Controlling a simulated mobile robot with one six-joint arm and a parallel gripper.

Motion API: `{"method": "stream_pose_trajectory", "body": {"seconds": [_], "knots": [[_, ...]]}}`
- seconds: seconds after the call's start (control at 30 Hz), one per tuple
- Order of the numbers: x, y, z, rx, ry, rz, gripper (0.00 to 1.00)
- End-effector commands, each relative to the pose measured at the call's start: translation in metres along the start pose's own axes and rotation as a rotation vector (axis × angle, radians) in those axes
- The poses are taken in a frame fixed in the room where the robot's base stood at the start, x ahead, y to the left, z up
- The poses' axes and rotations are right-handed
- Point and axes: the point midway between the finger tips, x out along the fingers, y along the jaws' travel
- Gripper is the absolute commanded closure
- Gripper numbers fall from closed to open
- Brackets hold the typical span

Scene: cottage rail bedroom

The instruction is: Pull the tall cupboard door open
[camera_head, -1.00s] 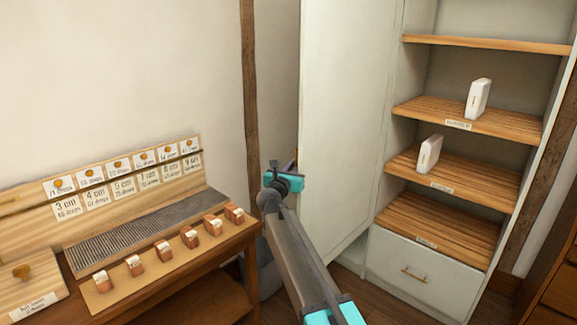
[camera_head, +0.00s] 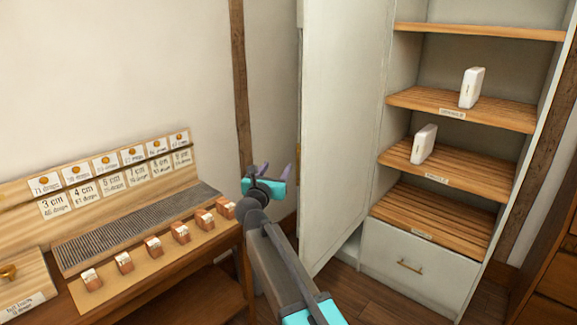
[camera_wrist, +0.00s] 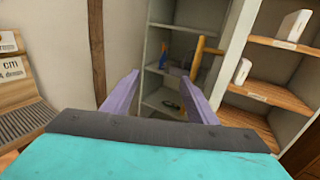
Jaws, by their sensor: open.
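The tall cupboard door (camera_head: 340,130) is a pale panel standing out from the shelf unit, its near edge to the left. Behind it, the wrist view shows an open compartment with grey shelves (camera_wrist: 160,105). A yellow bar (camera_wrist: 197,55) shows in front of that compartment, close to the pale panel; it looks like a handle, but I cannot tell how it is fixed. A small brass-coloured bit also shows at the door's left edge in the head view (camera_head: 299,158). My gripper (camera_head: 276,172) is open and empty, left of that edge. Its purple fingers (camera_wrist: 160,92) are spread towards the compartment.
Open wooden shelves (camera_head: 470,105) with two white boxes (camera_head: 472,88) and a drawer (camera_head: 420,262) stand right of the door. A wooden bench (camera_head: 140,270) with cards and several small blocks is at left. A dark post (camera_head: 240,90) runs up the wall. Floor shows below the door.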

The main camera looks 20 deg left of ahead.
Motion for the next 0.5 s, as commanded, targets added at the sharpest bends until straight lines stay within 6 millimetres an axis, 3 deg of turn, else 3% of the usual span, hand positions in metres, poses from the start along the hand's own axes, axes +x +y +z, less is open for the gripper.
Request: {"method": "stream_pose_trajectory", "body": {"seconds": [0.2, 0.5], "knots": [[-0.031, -0.006, 0.001, 0.002, 0.0, -0.033, 0.73], [-0.051, -0.01, 0.003, 0.002, 0.0, -0.06, 0.73]]}}
